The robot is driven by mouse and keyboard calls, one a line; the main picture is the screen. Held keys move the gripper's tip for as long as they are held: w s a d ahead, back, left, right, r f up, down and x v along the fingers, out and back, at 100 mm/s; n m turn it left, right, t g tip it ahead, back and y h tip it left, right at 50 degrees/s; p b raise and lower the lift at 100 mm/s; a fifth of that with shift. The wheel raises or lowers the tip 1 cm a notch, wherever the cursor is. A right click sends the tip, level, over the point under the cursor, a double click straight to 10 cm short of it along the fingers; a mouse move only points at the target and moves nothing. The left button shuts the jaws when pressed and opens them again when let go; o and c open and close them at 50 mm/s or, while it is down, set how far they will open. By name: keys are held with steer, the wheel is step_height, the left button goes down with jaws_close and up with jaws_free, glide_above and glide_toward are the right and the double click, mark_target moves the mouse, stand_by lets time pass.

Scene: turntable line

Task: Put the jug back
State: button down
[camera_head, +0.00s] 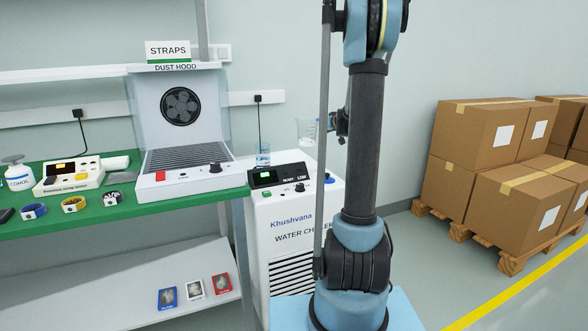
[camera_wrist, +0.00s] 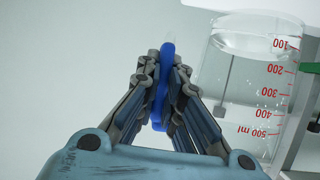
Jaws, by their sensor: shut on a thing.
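The jug (camera_head: 308,131) is clear, with red volume marks that show in the wrist view (camera_wrist: 245,85). It has a blue handle (camera_wrist: 162,85). My gripper (camera_wrist: 163,75) is shut on this handle, with a finger on each side. In the head view my gripper (camera_head: 338,122) is partly hidden behind my arm. The jug hangs in the air above the white water chiller (camera_head: 283,222), beside the wall. I cannot clearly tell how much liquid is in the jug.
A clear glass (camera_head: 263,156) stands near the chiller's display (camera_head: 268,176). The green bench (camera_head: 130,207) carries the dust hood (camera_head: 180,115), a strap tester (camera_head: 72,174) and several straps. Stacked boxes (camera_head: 475,135) stand on a pallet at right. Floor before them is clear.

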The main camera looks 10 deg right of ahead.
mark_target(311, 127)
steer(key=shift+n+y, duration=0.5)
steer(key=shift+y, duration=0.1)
steer(key=a, duration=0.5)
steer(key=shift+w+a+r, duration=0.1)
steer(key=shift+a+r, duration=0.1)
steer(key=shift+r, duration=0.05)
steer(key=shift+a+f, duration=0.15)
steer(key=shift+a, duration=0.05)
steer(key=shift+f, duration=4.85)
steer(key=c, duration=1.7)
jaws_free()
